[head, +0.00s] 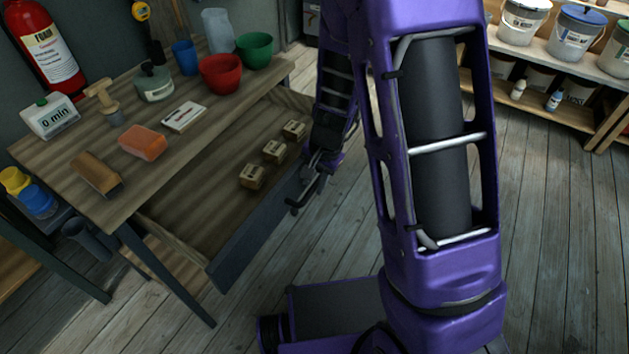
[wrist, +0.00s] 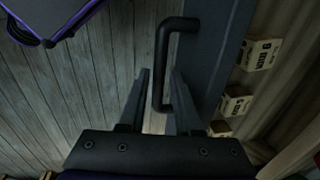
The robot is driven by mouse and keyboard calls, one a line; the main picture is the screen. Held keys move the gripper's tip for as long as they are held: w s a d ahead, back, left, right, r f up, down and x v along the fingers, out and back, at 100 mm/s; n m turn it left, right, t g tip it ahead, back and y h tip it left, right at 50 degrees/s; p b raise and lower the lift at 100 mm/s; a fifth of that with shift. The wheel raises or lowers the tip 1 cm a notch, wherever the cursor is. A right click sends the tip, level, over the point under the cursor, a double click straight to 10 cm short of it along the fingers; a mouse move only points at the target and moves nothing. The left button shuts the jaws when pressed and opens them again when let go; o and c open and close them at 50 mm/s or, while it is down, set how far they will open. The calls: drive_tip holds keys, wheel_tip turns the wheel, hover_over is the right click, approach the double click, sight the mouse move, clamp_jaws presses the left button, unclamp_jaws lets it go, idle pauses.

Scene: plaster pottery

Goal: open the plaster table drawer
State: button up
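The plaster table's drawer (head: 252,237) is pulled well out, with its inside in view. Its dark front also shows in the wrist view (wrist: 215,50). Small labelled boxes (head: 252,176) lie in it. The black bar handle (head: 299,203) sticks out from the front and shows clearly in the wrist view (wrist: 161,60). My gripper (head: 317,165) is at the handle, partly hidden by its own arm in the head view. In the wrist view my fingers (wrist: 162,75) are apart, one on each side of the bar, with gaps visible.
Shelves (head: 550,75) with buckets stand at the right. Plank floor (head: 560,220) is clear between.

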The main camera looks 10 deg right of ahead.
wheel_tip(320, 180, up, 17)
drive_tip(key=s+d+p, duration=0.2)
drive_tip(key=p, duration=0.3)
drive_tip(key=shift+d, duration=0.25)
